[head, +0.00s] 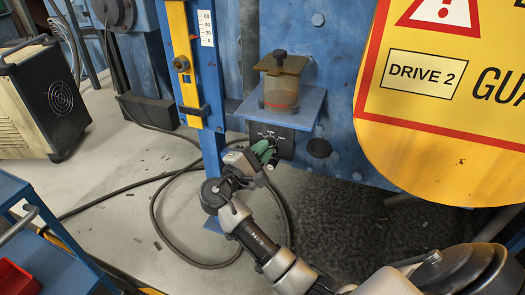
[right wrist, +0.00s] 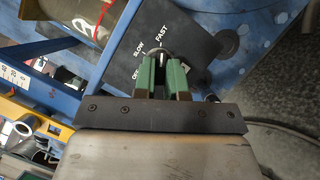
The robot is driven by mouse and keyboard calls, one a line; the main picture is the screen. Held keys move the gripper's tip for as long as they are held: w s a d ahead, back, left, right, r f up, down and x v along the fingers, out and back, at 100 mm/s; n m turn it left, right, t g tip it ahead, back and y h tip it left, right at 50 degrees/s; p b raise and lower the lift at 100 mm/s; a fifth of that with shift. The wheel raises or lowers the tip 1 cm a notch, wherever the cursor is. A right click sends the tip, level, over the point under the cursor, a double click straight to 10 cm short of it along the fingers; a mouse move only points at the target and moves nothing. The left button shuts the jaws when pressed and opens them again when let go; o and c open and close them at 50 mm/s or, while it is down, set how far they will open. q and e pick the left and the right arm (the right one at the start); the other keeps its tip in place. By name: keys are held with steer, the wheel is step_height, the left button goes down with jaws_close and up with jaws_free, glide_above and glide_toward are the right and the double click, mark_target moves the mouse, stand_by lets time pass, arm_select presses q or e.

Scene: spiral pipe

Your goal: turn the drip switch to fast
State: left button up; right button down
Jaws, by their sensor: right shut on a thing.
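The drip switch is a round dark knob (right wrist: 160,52) on a black panel (head: 286,142) under the blue shelf. In the right wrist view the panel (right wrist: 195,32) shows the words SLOW and FAST and a partly hidden OFF. My right gripper (head: 265,148) reaches the panel from below. In the right wrist view its green fingers (right wrist: 162,72) are shut on the knob, one on each side. A pale mark shows between the fingers, but they hide much of the knob, so I cannot tell its exact setting. My left gripper is not in view.
An oil reservoir (head: 281,92) with a brown lid stands on the blue shelf (head: 305,107) above the panel. A blue post (head: 208,80) with a yellow gauge stands left of it. A large yellow guard (head: 440,120) is at the right. A black cable (head: 155,205) loops on the floor.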

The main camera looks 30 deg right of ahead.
steer(key=shift+r, duration=0.1)
steer(key=c, duration=1.2)
jaws_free()
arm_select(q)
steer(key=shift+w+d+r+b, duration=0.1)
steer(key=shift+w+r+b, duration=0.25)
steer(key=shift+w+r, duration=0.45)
arm_select(e)
steer(key=v, duration=1)
steer(key=shift+s+a, duration=0.1)
steer(key=shift+a, duration=0.25)
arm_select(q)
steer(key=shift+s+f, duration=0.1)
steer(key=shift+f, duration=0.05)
